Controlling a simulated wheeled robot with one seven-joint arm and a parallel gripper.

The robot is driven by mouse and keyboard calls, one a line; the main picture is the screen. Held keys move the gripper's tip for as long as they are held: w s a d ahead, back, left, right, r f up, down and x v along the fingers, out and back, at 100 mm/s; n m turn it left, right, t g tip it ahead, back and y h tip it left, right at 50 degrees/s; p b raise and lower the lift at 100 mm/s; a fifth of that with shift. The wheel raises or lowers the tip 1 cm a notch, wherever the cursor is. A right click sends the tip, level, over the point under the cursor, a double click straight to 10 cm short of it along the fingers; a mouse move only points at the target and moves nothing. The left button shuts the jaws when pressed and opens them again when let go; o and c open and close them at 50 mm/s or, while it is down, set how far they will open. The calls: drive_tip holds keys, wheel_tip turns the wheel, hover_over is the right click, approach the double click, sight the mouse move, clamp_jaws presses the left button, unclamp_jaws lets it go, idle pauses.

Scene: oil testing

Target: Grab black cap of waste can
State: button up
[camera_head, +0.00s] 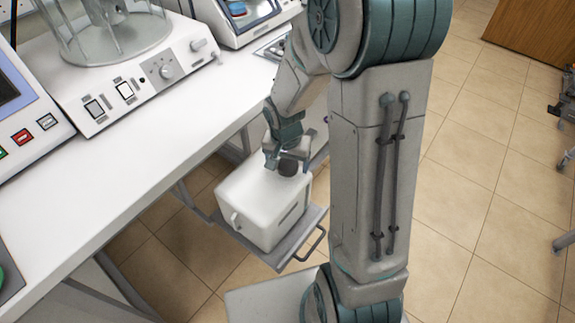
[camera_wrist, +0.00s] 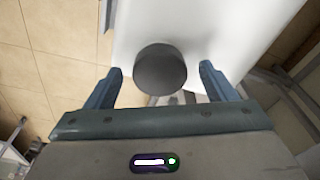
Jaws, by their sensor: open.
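The waste can (camera_head: 262,206) is a white box-shaped can standing on a grey platform beside the bench. Its round black cap (camera_head: 287,167) is on top, near the far side, partly hidden by my gripper in the head view. My gripper (camera_head: 287,158) is right at the cap. In the wrist view the black cap (camera_wrist: 160,69) lies between and slightly ahead of my two blue-grey fingers, with a gap on each side. My gripper (camera_wrist: 158,70) is open and holds nothing. The white top of the can (camera_wrist: 205,35) shows beyond the cap.
The white bench (camera_head: 120,150) runs along the left, its edge near my gripper, with lab instruments (camera_head: 130,85) on it. The grey platform (camera_head: 290,258) has a handle at its front right. Tiled floor (camera_head: 460,200) is open on the right.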

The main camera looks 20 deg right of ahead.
drive_tip(key=c, duration=1)
drive_tip(key=shift+c, duration=0.2)
drive_tip(key=shift+r, duration=0.15)
